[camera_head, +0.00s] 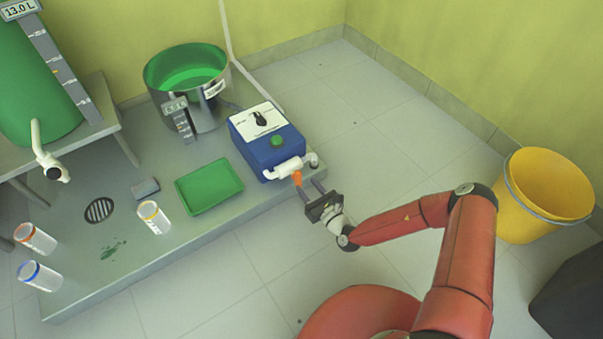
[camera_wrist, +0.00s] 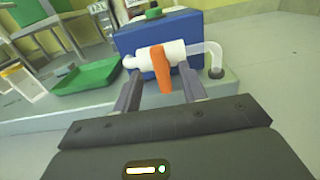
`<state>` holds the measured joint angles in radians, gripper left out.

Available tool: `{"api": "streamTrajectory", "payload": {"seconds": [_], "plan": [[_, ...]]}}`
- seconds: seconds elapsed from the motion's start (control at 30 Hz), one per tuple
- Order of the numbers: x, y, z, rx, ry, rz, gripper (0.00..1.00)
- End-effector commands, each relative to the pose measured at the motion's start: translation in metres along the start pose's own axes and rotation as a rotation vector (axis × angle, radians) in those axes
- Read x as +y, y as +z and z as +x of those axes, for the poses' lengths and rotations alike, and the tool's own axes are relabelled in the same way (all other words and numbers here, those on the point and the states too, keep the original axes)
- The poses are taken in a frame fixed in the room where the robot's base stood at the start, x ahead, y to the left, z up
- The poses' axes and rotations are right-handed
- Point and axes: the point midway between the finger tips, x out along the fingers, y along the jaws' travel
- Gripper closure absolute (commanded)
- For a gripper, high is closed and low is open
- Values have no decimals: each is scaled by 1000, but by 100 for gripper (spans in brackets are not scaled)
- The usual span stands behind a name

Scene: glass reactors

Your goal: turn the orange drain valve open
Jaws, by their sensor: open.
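The orange drain valve (camera_wrist: 160,68) is a short handle on a white horizontal pipe (camera_wrist: 176,50) at the front of a blue box (camera_head: 268,141). In the wrist view the handle points down and tilts slightly. In the head view only a small part of the orange handle (camera_head: 297,177) shows below the pipe. My gripper (camera_head: 310,193) is open, its two fingers pointing at the valve. In the wrist view the fingers (camera_wrist: 160,92) stand on either side of the handle with gaps; I cannot tell whether the tips reach its depth.
The blue box stands on a low grey platform (camera_head: 165,262). A green tray (camera_head: 209,187) lies to its left, and a steel pot (camera_head: 205,113) with green liquid stands behind. Several labelled beakers stand farther left. A yellow bucket (camera_head: 545,200) is at the right. Floor between is clear.

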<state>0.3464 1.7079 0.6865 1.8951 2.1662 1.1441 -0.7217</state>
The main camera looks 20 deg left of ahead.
Motion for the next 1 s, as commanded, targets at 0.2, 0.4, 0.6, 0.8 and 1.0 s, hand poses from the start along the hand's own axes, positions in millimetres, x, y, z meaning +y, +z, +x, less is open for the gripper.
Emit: {"api": "streamTrajectory", "payload": {"seconds": [0.2, 0.4, 0.6, 0.8, 1.0], "plan": [[1, -1, 37, -2, 3, -2, 58], [1, 0, 58, -2, 4, -2, 58], [1, 0, 63, -1, 4, -2, 58], [1, 1, 63, -1, 4, -2, 66], [1, 1, 63, -1, 4, -2, 92]]}}
